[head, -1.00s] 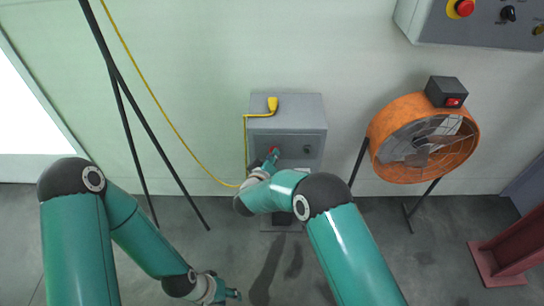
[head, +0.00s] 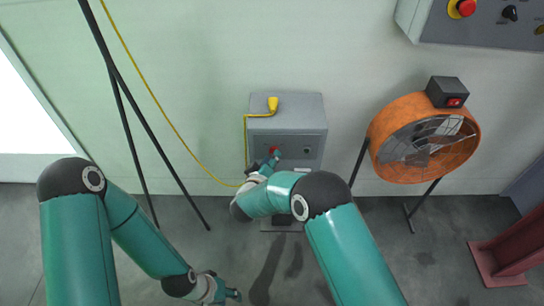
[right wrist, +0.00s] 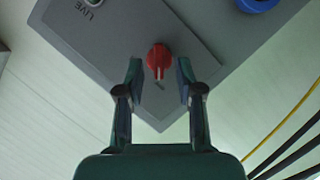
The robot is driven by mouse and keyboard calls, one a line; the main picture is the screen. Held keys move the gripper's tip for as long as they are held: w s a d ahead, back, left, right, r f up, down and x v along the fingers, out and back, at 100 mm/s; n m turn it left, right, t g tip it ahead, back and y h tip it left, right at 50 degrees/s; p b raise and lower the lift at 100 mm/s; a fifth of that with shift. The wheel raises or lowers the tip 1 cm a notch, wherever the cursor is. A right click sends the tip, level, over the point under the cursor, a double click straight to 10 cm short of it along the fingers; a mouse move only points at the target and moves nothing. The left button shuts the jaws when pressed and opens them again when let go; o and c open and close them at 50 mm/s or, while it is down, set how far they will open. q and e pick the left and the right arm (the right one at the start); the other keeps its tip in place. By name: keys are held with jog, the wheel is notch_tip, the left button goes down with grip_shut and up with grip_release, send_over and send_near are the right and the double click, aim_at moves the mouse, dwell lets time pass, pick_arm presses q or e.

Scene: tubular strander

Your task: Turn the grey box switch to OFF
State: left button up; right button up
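The grey box (head: 287,112) stands against the wall in the middle of the head view. Its red switch knob (head: 275,150) is on the left of its front face, partly hidden by my right gripper (head: 268,163). In the right wrist view the red knob (right wrist: 159,60) sits between the open fingertips of my right gripper (right wrist: 159,82), with a gap on each side. A small mark lies by the knob, too small to read. My left gripper (head: 232,294) is low at the bottom of the head view, away from the box; its fingers are too small to judge.
A yellow cable (head: 172,118) with a yellow plug (head: 272,103) runs to the box top. A black knob (head: 306,150) is on the box's right side. An orange fan (head: 376,140) stands to the right. A grey control panel (head: 440,28) hangs upper right.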

jog(key=v, duration=0.5)
jog(key=shift+s+r, duration=0.1)
jog(key=shift+s, duration=0.1)
